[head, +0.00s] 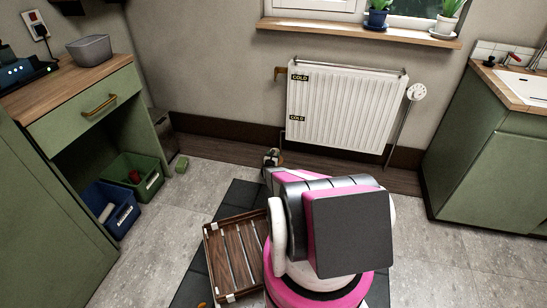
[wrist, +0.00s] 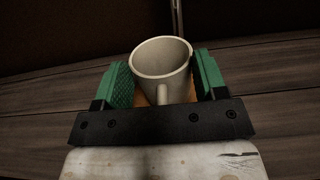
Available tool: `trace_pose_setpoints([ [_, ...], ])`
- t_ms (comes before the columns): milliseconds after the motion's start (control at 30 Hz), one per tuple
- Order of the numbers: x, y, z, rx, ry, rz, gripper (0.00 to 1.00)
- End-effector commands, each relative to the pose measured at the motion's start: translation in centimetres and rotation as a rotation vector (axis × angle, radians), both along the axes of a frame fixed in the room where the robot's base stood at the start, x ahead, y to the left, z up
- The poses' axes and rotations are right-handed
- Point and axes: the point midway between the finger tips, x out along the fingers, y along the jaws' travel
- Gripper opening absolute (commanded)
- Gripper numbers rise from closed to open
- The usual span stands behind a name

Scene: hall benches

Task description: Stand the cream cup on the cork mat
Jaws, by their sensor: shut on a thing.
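The cream cup (wrist: 161,62) is in the wrist view, its open mouth up and its handle toward my wrist. My gripper (wrist: 164,82) is shut on it, with a green pad on each side. An orange-brown patch, likely the cork mat (wrist: 145,99), shows low between the fingers, partly hidden by the cup and the gripper. I cannot tell whether the cup's base touches it. In the head view my gripper (head: 271,158) is small, low in front of the wall left of the radiator; cup and mat are not clear there.
Dark wood planks (wrist: 45,92) lie around the cup. A white radiator (head: 345,108) hangs on the wall. A slatted wooden rack (head: 231,254) stands beside my base. Green (head: 148,190) and blue (head: 125,219) bins sit under the left counter. Floor at right is clear.

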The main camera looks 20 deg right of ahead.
Motion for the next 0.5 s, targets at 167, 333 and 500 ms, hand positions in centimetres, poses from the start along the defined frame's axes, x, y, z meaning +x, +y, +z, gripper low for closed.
trace_pose_setpoints([
  [167,0.0,0.01,-1.23,-0.001,-0.001,0.0,0.37],
  [333,-0.03,0.02,-1.16,-0.001,-0.001,0.0,0.37],
  [500,-0.03,0.03,-1.43,-0.001,-0.001,0.0,0.78],
])
